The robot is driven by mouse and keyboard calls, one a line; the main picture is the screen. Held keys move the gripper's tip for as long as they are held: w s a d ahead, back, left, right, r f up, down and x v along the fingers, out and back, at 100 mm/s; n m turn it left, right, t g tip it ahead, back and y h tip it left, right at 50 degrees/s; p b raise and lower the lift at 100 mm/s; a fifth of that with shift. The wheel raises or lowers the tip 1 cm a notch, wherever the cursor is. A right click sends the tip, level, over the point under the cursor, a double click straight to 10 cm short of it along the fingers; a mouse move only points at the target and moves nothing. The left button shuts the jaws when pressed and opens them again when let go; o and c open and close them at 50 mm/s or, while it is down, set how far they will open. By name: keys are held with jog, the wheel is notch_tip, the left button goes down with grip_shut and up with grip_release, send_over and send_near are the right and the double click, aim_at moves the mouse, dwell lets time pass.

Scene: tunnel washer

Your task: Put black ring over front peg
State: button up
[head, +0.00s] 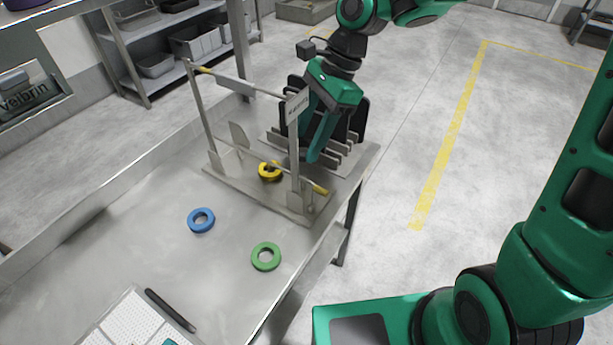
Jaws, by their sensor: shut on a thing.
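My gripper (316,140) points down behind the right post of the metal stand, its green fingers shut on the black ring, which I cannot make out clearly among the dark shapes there. The metal stand (250,194) has two upright posts and rods with yellow ends. A low yellow-ended peg (313,184) sticks out at the right post, the nearer side. The yellow ring (270,172) sits between the posts by another yellow tip; whether it is around that peg I cannot tell.
A blue ring (201,220) and a green ring (266,256) lie flat on the steel table (110,225). Behind the stand, a slotted rack (345,158) stands at the table's right edge beside dark upright pieces. A white perforated tray (128,325) and a black bar (170,310) lie at the front.

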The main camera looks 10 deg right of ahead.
aim_at(308, 187)
notch_tip(308, 187, down, 12)
jog(key=shift+f, duration=0.1)
dwell(0.4)
jog(key=o, duration=1.1)
jog(key=v, duration=1.2)
